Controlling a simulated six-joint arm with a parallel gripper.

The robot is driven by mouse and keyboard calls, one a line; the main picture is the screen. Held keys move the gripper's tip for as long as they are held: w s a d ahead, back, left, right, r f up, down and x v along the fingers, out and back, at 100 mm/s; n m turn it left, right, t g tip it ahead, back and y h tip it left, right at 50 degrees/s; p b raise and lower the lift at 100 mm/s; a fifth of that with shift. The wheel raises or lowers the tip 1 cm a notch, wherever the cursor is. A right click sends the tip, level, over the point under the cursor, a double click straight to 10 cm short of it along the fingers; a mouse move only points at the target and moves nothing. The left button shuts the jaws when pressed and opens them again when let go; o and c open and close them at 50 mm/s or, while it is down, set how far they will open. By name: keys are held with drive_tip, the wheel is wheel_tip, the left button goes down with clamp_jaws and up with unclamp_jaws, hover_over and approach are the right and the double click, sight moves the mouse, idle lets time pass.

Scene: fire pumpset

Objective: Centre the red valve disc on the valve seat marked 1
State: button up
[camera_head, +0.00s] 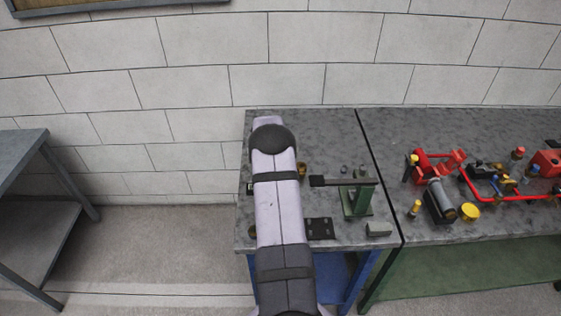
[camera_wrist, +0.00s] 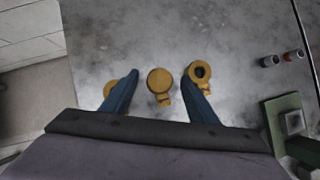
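My gripper (camera_wrist: 161,76) is open in the wrist view, with its two blue fingers spread wide and nothing between the tips. A round brass-coloured fitting (camera_wrist: 160,83) shows on the table between the fingers, its top looking closed. A similar fitting (camera_wrist: 200,72) with a dark round opening is near the right fingertip. A third brass fitting (camera_wrist: 109,88) is partly hidden behind the left finger. No seat number is readable.
A darker small cylinder (camera_wrist: 269,61) stands beside the reddish one. A green stand (camera_head: 357,200) with a dark lever is right of my arm. A black plate (camera_head: 320,229) and a grey block (camera_head: 379,229) lie in front. Red pipework (camera_head: 515,197) occupies the right table.

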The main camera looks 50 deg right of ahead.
wheel_tip(320, 180, up, 10)
drive_tip(key=b, duration=0.3)
idle(0.5)
idle(0.4)
